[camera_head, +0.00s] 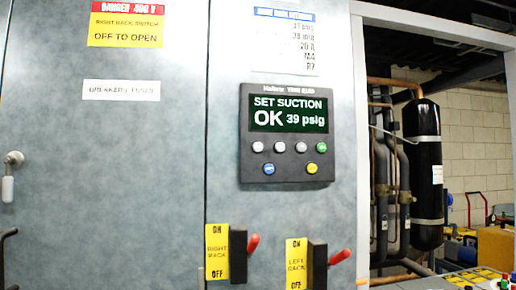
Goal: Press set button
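The dark controller panel (287,180) is mounted on the grey-green cabinet door. Its screen (289,114) reads "SET SUCTION", "OK" and "39 psig". Below the screen is a row with pale buttons (258,147) and a green button (322,147) at its right end. Under that row sit a blue button (268,169) at the left and a yellow button (312,168) at the right. Their small labels are too blurred to read, so I cannot tell which one is marked set. Nothing covers the buttons. Neither of my grippers is in view.
Two red-handled switches stick out below the panel: right rack (240,252) and left rack (320,266). A silver door handle (13,158) is at the left. A black vertical tank (424,175) and pipes stand in the opening at the right. The space before the panel looks clear.

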